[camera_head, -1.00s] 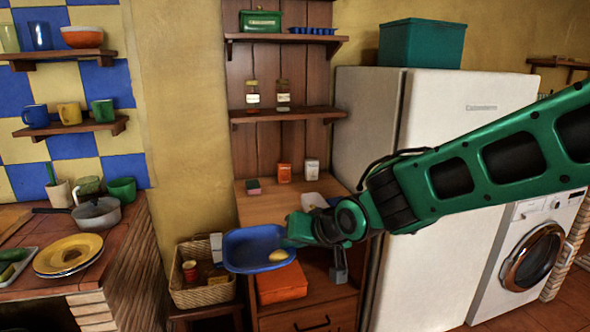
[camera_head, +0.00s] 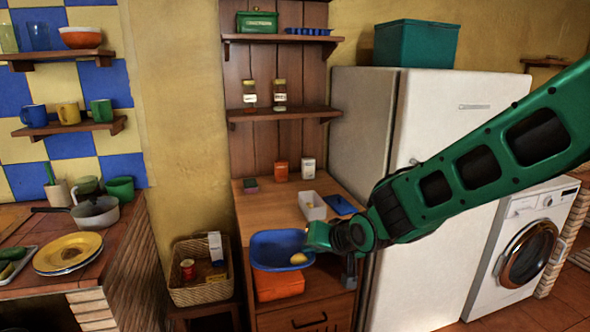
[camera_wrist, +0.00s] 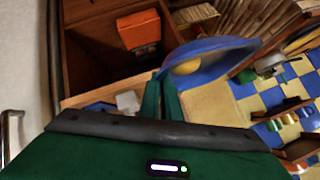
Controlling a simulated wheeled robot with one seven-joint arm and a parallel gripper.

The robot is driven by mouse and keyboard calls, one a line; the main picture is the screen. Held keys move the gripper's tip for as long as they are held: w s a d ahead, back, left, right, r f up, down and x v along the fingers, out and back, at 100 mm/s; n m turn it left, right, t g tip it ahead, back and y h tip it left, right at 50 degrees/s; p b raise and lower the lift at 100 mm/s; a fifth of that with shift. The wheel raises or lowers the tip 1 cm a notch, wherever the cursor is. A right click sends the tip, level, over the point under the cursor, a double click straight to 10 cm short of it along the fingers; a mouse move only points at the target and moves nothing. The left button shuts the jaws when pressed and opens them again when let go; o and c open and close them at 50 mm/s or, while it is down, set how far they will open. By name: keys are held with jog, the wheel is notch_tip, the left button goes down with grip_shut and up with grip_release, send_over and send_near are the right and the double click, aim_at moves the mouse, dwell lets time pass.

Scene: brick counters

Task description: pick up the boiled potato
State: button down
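The boiled potato (camera_head: 298,259) is a small yellow lump lying inside a blue tray (camera_head: 265,250), towards its right end. My gripper (camera_head: 316,238) is at the tray's right edge and appears shut on its rim, holding it in the air in front of the wooden cabinet. The wrist view shows my green fingers (camera_wrist: 161,98) at the near end of the tray (camera_wrist: 222,45), with the potato (camera_wrist: 187,66) in it. My fingers are not around the potato itself. The exact contact of the fingertips is partly hidden.
The wooden counter (camera_head: 265,210) behind the tray holds a white container (camera_head: 312,206) and a flat blue item (camera_head: 341,204). An orange box (camera_head: 280,285) is below the tray. A wicker basket (camera_head: 200,292) stands left, and the fridge (camera_head: 440,130) is on the right.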

jog(key=w+d+f+m+h, duration=0.1)
jog(key=d+f+m, duration=0.1)
jog(key=d+f, duration=0.3)
jog(key=w+d+f+m+t+h, duration=0.1)
jog(key=d+f, duration=0.4)
jog(key=d, duration=0.6)
jog(key=w+d+f+m+h, duration=0.2)
jog(key=d+f, duration=0.3)
jog(key=d, duration=0.4)
jog(key=shift+w+m+h, duration=0.3)
jog(key=shift+w+h, duration=0.2)
